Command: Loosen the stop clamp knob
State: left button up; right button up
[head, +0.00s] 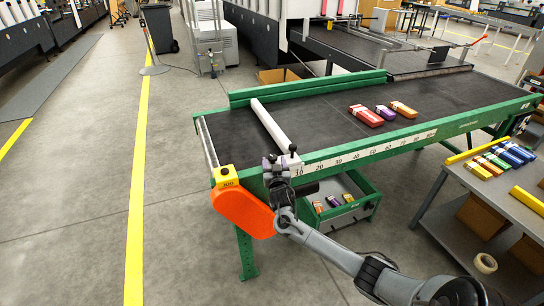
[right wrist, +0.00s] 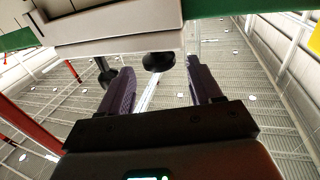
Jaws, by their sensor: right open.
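The stop is a long white bar (head: 270,126) lying across the dark belt, with its pale clamp block at the front green rail by the scale. In the right wrist view, looking up, the block (right wrist: 115,32) fills the upper part. A round black knob (right wrist: 158,62) hangs under it, and a second dark round part (right wrist: 106,74) shows at left, partly behind a finger. My right gripper (head: 280,160) is at the clamp, fingers pointing up. Its purple fingers (right wrist: 160,80) are apart, with the black knob beyond the gap, not visibly gripped. My left gripper is not in view.
Red, purple and orange cartons (head: 366,116) lie on the belt to the right. An orange guard (head: 243,215) covers the conveyor's near-left corner. A green tray (head: 362,205) with small cartons sits below. A grey table (head: 460,200) with cartons stands right.

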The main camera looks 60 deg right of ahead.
aim_at(272, 155)
jog(key=shift+b+x, duration=0.65)
jog(key=shift+x, duration=2.15)
jog(key=shift+c, duration=0.4)
jog(key=c, duration=0.9)
